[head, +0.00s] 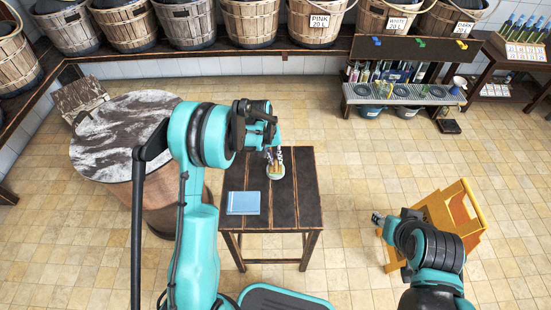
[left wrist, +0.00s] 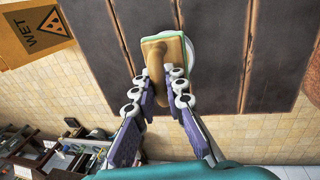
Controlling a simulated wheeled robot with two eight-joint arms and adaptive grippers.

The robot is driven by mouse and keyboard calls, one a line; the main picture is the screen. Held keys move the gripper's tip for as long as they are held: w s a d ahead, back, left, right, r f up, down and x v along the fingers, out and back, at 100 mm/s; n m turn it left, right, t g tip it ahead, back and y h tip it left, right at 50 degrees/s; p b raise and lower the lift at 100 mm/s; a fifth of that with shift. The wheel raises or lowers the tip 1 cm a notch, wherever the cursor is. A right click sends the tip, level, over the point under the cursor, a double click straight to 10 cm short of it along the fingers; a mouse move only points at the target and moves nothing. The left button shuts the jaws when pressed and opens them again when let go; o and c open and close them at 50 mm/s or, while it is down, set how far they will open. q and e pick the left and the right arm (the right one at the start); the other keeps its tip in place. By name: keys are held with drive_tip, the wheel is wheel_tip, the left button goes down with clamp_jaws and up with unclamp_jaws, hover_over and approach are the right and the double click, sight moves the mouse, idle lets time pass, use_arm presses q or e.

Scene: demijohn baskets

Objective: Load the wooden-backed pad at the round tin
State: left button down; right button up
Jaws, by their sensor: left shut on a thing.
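The wooden-backed pad (left wrist: 165,40) has a tan wooden back with a knob-like handle and a thin green edge beneath. My left gripper (left wrist: 162,80) is shut on its handle, with one finger on each side. The round tin (left wrist: 191,52) shows as a white rim just beyond and under the pad, partly hidden by it. In the head view the tin (head: 275,173) stands on the small dark table, with my left gripper (head: 272,150) right above it. I cannot tell whether pad and tin touch. My right gripper (head: 377,219) hangs right of the table; its fingers are too small to read.
The small dark slatted table (head: 297,205) also bears a light blue flat item (head: 243,203). A barrel table (head: 120,130) stands to the left. A yellow wet-floor sign (head: 450,215) stands at the right. Baskets (head: 250,20) line the back shelf. Tiled floor between is open.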

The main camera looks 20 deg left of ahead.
use_arm(q)
drive_tip(key=shift+f+b, duration=0.5)
drive_tip(key=shift+b, duration=0.05)
idle(1.6)
drive_tip(key=shift+r+p, duration=2.15)
drive_tip(key=shift+r, duration=1.35)
